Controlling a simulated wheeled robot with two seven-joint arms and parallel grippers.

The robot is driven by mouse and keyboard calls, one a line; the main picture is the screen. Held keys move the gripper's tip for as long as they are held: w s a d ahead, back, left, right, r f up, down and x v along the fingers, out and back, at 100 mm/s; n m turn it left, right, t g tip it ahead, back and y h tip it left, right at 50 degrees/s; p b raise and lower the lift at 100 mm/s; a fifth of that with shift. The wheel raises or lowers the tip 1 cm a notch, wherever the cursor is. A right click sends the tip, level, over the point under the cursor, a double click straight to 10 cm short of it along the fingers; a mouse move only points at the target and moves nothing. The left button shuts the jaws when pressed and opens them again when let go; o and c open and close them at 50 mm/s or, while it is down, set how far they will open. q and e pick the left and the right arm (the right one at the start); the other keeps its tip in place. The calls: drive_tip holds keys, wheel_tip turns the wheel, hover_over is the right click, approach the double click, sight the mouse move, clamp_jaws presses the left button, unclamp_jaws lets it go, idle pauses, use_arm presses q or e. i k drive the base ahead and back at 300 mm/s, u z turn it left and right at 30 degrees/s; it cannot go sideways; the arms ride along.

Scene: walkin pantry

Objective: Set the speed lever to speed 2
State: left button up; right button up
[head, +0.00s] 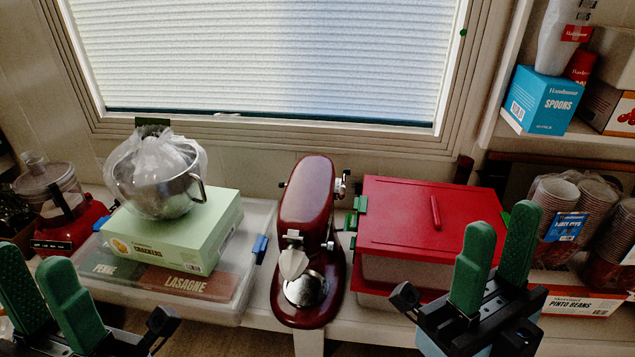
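A dark red stand mixer (307,195) stands upright on the counter in the middle of the head view, its attachment end facing me. Small metal and black fittings (341,186) stick out on the right of its head, and a smaller one shows on the left. I cannot tell which is the speed lever, nor read its setting. My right gripper (500,225) is open and empty, its green fingers apart, in front of the red-lidded bin and well right of the mixer. My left gripper (30,262) is open and empty at the lower left, far from the mixer.
A red-lidded bin (400,232) stands close to the mixer's right. On its left, a clear container (262,222) carries a green crackers box (215,238) and a metal bowl (160,195). Stacked cups (555,195) stand at the right. Counter room beside the mixer is narrow.

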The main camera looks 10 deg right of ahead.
sight(340, 196)
drive_tip(key=k, duration=0.55)
drive_tip(key=u, duration=0.95)
drive_tip(key=i, duration=1.1)
drive_tip(key=z, duration=0.55)
drive_tip(key=i, duration=0.35)
drive_tip(key=z, duration=0.45)
